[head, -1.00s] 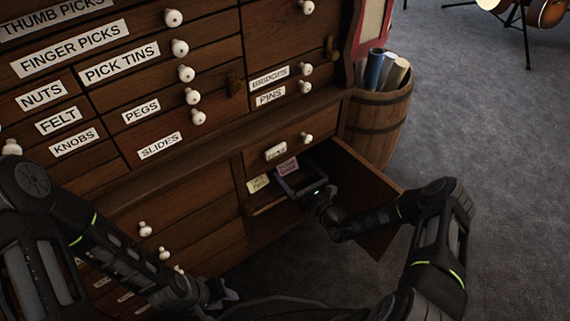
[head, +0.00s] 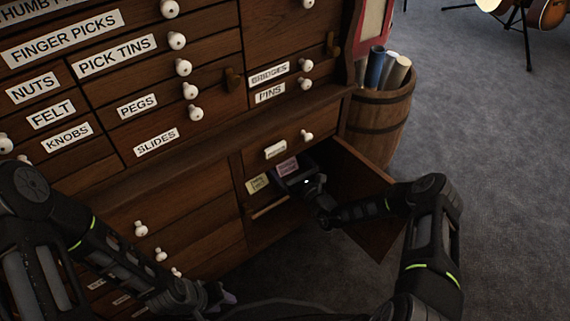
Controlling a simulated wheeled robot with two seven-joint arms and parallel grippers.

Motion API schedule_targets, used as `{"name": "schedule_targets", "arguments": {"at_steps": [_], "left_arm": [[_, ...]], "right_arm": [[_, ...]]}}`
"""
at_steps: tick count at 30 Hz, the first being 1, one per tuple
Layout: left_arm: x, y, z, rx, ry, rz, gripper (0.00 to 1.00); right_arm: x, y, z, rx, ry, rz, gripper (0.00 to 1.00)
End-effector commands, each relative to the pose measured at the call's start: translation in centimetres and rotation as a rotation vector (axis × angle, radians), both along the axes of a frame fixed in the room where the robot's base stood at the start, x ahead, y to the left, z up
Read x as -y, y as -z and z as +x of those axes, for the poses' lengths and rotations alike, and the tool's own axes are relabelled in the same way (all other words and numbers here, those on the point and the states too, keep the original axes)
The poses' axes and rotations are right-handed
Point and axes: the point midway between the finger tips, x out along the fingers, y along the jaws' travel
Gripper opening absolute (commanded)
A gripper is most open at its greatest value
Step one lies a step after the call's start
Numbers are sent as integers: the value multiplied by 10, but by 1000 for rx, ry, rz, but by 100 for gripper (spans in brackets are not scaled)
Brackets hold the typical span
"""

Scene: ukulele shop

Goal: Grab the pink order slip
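The pink order slip (head: 287,167) is upright inside the open cupboard at the lower right of the cabinet, beside a yellow slip (head: 257,184). My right gripper (head: 295,169) reaches into the cupboard at the pink slip, its fingers apart and close around the slip's lower and right edges. Whether they touch it is not clear. My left gripper (head: 228,298) is low in front of the cabinet, partly hidden by my own arm; its fingers are too small and dark to judge.
The open cupboard door (head: 362,170) stands to the right of my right gripper, close to its forearm. A barrel (head: 380,125) with rolled tubes stands behind the door. Labelled drawers with white knobs fill the left.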

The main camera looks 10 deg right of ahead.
Motion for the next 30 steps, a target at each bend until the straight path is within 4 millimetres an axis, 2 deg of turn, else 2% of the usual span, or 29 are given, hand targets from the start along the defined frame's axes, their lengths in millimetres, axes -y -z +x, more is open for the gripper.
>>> {"name": "schedule_targets", "arguments": {"at_steps": [7, 30], "left_arm": [[0, 0, 0, 0, 0, 0, 36], [0, 0, 0, 0, 0, 0, 36]], "right_arm": [[0, 0, 0, 0, 0, 0, 98], [0, 0, 0, 0, 0, 0, 35]]}}
